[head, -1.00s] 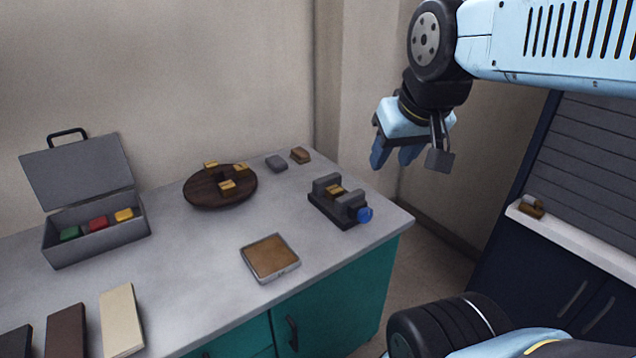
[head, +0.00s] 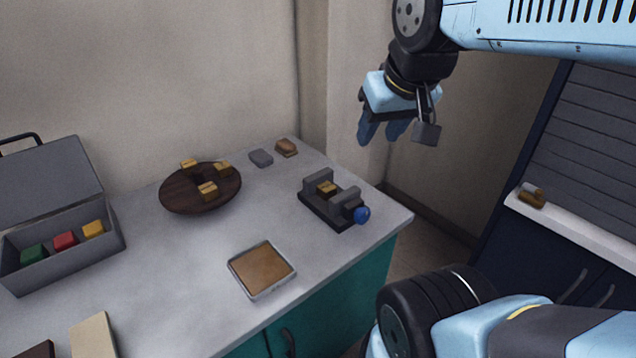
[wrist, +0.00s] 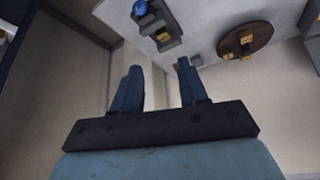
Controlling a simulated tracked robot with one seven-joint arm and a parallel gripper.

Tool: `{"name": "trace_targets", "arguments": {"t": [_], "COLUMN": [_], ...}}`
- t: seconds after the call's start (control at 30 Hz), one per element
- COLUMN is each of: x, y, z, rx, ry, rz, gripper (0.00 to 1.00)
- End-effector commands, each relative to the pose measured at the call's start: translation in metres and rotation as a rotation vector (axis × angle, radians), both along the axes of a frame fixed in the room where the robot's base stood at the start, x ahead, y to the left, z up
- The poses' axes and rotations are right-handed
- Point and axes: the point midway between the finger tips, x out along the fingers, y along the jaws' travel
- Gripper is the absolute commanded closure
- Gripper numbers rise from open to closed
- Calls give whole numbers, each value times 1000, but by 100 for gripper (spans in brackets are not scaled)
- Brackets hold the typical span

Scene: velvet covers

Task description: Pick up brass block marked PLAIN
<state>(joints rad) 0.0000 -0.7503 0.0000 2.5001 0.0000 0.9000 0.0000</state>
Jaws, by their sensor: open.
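Several brass blocks are in view, and any marking on them is too small to read. On the round dark wooden turntable (head: 180,199), one brass block (head: 208,190) is at the front, another brass block (head: 222,167) at the back right, and a third brass block (head: 188,164) at the back left. A further brass block (head: 326,188) sits between the jaws of a dark vise (head: 338,214) with a blue knob. My gripper (head: 381,138) is open and empty, in the air to the right of the vise and beyond the bench. The wrist view shows its spread fingers (wrist: 158,85).
A tray with a brown inside (head: 262,270) lies near the bench's front edge. A grey box with red, green and yellow blocks (head: 62,262) stands open at left. Grey and brown pieces (head: 261,158) lie at the back. The bench middle is clear. A ledge (head: 575,232) is at right.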

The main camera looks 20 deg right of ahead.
Motion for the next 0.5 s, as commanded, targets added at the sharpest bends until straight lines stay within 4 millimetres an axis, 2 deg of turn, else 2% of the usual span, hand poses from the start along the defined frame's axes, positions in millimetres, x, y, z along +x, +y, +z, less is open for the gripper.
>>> {"name": "trace_targets", "arguments": {"t": [0.03,0.17,0.27,0.37,0.5], "x": [0,5,17,34,63], "y": [0,0,0,-3,-3], "z": [0,0,-1,-4,-11], "rx": [0,-6,-19,-38,-66], "ry": [0,10,32,65,117], "rz": [0,5,15,37,70], "gripper": [53,40,31,21,21]}}
